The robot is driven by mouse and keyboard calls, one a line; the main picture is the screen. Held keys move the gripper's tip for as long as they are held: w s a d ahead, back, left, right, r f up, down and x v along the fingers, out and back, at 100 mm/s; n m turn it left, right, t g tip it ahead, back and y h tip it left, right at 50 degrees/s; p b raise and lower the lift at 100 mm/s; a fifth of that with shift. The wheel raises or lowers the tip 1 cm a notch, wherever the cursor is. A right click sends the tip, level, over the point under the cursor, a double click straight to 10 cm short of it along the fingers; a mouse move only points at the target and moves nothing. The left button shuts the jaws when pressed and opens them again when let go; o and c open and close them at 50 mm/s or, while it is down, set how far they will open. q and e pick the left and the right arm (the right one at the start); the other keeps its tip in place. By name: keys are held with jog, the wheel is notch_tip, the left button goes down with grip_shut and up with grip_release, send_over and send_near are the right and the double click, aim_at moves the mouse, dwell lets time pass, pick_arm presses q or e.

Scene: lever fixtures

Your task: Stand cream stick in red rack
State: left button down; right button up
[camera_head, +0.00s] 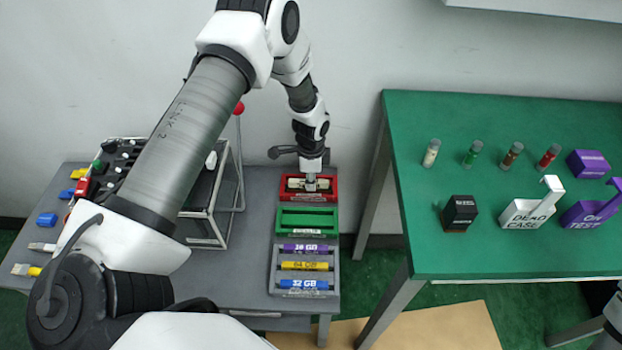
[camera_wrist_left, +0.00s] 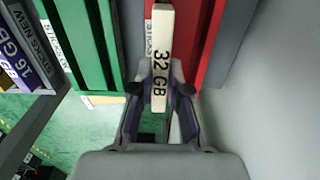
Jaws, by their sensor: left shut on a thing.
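The cream stick (camera_wrist_left: 160,55), lettered 32 GB, lies between the fingers of my left gripper (camera_wrist_left: 160,92) in the left wrist view. The gripper is shut on it. The red rack (camera_wrist_left: 210,45) is just beyond the stick, which overlaps its left edge in this view. In the head view my left gripper (camera_head: 311,186) points down over the red rack (camera_head: 328,197), with cream (camera_head: 295,184) showing beside the fingers. I cannot tell whether the stick touches or sits in the rack. My right gripper is not in view.
A green rack (camera_head: 308,209) lies right beside the red one. A grey rack (camera_head: 273,272) in front holds purple, yellow and blue sticks. A wire-framed stand with a red-knobbed lever (camera_head: 239,108) is to the left. A green table (camera_head: 420,250) with vials stands right.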

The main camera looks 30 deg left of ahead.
pick_arm(q)
jog(key=shift+f+b, duration=0.8)
jog(key=shift+f, duration=0.4)
jog(key=c, duration=1.1)
grip_release()
jog(key=shift+o, duration=0.2)
jog(key=shift+r, duration=0.15)
notch_tip(320, 180, up, 12)
jog(key=shift+f, duration=0.1)
